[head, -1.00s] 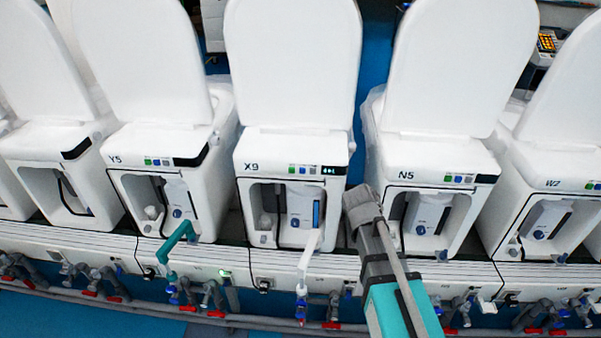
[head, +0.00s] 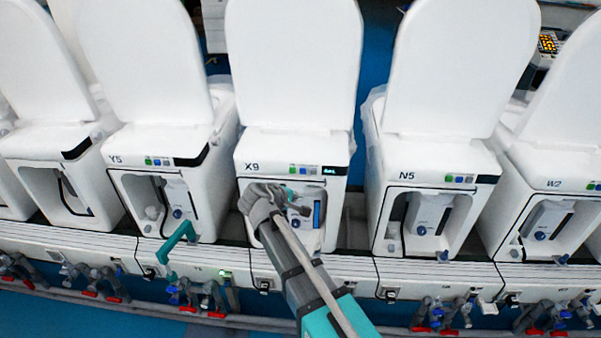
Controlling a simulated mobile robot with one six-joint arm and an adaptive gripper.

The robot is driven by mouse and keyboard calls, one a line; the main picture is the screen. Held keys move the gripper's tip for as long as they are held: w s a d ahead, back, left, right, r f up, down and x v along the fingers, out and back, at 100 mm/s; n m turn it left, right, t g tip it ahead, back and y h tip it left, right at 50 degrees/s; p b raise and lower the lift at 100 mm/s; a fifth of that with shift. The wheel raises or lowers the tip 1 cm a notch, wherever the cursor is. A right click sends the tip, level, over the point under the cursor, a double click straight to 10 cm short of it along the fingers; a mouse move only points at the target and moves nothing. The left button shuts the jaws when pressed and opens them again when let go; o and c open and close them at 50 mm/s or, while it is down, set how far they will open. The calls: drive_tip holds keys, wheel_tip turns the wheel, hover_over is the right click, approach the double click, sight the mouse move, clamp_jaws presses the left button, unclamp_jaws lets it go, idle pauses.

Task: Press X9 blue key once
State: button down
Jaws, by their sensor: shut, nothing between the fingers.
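The X9 unit (head: 255,167) is a white toilet with its lid raised, in the middle of the head view. Its front strip carries a small row with a green key, the blue key (head: 302,170) and a grey key, left of a lit dark display (head: 330,171). The blue key is small but visible and not covered. My gripper (head: 297,194) is shut and empty in front of X9's opening, just below the key row. Its fingertips are small and partly blend with the opening, so their exact distance from the panel cannot be told. My arm hides the lower left of X9's opening.
Unit Y5 (head: 117,160) stands left and N5 (head: 408,177) right, both close by with lids raised. A teal handle (head: 178,240) sticks out below Y5. Valves with red handles line the low front bench. X9's raised lid (head: 293,65) stands behind its panel.

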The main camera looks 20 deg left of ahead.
drive_tip(key=shift+w, duration=0.1)
idle(0.3)
approach(305, 174)
drive_tip(key=x, duration=0.4)
drive_tip(key=s+f+x, duration=0.1)
drive_tip(key=x, duration=0.1)
drive_tip(key=shift+w+d, duration=0.2)
drive_tip(key=shift+d, duration=0.2)
drive_tip(key=shift+w, duration=0.15)
idle(1.3)
drive_tip(key=shift+w+a, duration=0.1)
drive_tip(key=shift+w, duration=0.2)
drive_tip(key=shift+w+a, duration=0.1)
drive_tip(key=shift+w, duration=0.35)
idle(1.0)
drive_tip(key=shift+s, duration=0.15)
idle(0.3)
drive_tip(key=shift+s+d, duration=0.2)
drive_tip(key=shift+s, duration=0.5)
